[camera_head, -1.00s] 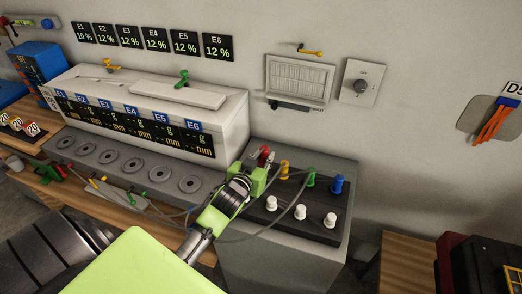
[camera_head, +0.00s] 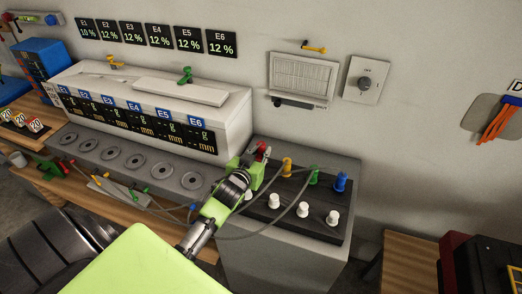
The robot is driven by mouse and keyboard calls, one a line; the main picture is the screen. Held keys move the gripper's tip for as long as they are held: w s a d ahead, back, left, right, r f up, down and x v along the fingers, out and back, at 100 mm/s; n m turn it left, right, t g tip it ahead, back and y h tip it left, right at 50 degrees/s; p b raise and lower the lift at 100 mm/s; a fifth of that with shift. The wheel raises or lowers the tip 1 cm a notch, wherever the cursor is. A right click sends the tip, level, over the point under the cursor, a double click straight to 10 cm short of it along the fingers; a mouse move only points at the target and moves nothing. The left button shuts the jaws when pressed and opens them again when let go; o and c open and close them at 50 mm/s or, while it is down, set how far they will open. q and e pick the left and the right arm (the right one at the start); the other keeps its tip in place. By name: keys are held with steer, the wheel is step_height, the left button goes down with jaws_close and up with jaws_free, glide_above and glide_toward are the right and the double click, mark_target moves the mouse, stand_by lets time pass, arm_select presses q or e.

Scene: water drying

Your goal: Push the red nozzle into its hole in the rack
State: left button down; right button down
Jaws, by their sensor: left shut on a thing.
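My left gripper (camera_head: 252,168) is over the left back part of the black rack (camera_head: 318,233) and is shut on the red nozzle (camera_head: 262,151). The red nozzle's top shows above the green fingers. Its lower end and its hole are hidden behind the gripper, so I cannot tell how deep it sits. A yellow nozzle (camera_head: 287,167), a green nozzle (camera_head: 314,176) and a blue nozzle (camera_head: 340,182) stand upright in the rack's back row to the right. My right gripper is not in view.
White knobs (camera_head: 303,209) stand along the rack's front row. Grey hoses (camera_head: 272,229) loop around my left gripper. The long white machine (camera_head: 200,115) with round plates (camera_head: 133,162) lies to the left. The wall is close behind.

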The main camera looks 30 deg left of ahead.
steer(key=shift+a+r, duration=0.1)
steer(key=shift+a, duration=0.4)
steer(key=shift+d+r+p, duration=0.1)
steer(key=shift+p, duration=0.25)
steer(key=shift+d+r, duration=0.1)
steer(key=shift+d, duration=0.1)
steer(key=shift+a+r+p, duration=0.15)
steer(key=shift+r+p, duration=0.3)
steer(key=shift+p, duration=0.1)
stand_by(0.9)
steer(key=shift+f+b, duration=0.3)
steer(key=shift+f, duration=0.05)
stand_by(0.3)
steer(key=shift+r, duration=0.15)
